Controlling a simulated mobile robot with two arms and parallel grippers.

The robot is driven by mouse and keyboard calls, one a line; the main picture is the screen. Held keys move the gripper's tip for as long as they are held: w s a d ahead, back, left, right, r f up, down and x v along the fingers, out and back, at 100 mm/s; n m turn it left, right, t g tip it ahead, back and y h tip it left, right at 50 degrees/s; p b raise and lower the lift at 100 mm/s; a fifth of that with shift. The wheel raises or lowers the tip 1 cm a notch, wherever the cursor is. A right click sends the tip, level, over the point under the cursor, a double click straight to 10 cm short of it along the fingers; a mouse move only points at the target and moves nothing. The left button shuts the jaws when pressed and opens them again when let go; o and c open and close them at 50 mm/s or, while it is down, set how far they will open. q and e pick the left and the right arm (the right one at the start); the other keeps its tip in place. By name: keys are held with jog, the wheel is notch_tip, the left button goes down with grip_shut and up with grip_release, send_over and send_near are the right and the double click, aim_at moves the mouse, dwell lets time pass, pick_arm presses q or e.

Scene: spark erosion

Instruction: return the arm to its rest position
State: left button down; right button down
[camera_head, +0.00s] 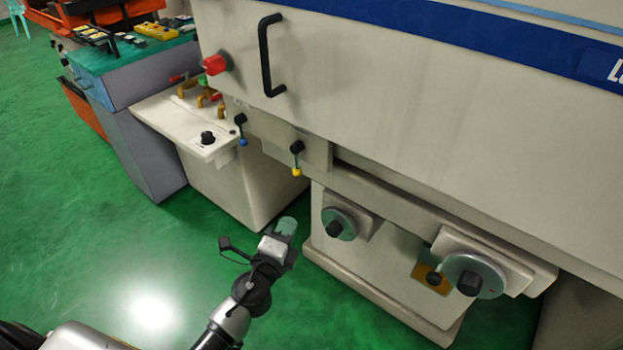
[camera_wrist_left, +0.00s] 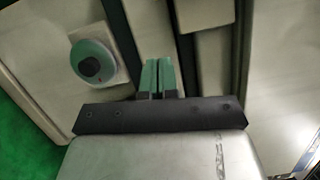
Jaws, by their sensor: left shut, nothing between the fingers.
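My left gripper (camera_head: 287,226) reaches up from the bottom of the head view, in front of the machine and above the green floor. Its green fingers are shut with nothing between them. In the left wrist view the two fingertips (camera_wrist_left: 159,68) lie side by side, close to the machine's pale panels in the picture; I cannot tell the distance. My right gripper is in neither view.
The large cream machine (camera_head: 400,110) fills the right side, with a black handle (camera_head: 264,55), a red knob (camera_head: 215,64) and handwheels (camera_head: 338,224), (camera_head: 475,275) jutting out. A grey cabinet (camera_head: 140,140) stands at left. The green floor (camera_head: 80,230) is clear at lower left.

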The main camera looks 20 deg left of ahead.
pick_arm(q)
jog(key=s+a+f+n+g, duration=0.1)
jog(key=s+f+n+g, duration=0.25)
jog(key=f, duration=0.65)
jog(key=s+a+f+n+g+y, duration=0.15)
jog(key=s+f, duration=0.25)
jog(key=f, duration=0.5)
jog(key=s+f+n+g, duration=0.3)
jog(key=s+f+g, duration=0.1)
jog(key=f, duration=0.6)
jog(key=s+f+n+g, duration=0.3)
jog(key=s+f, duration=0.2)
jog(key=s, duration=0.5)
jog(key=s+f+n+g, duration=0.2)
jog(key=s+f, duration=0.4)
jog(key=s, duration=0.4)
jog(key=s+f+n+g, duration=0.3)
jog(key=s+f+n, duration=0.1)
jog(key=s, duration=0.6)
jog(key=shift+s+a+f+n+g, duration=0.15)
jog(key=shift+a+f+n+g, duration=0.2)
jog(key=shift+f, duration=0.55)
jog(key=shift+h, duration=0.25)
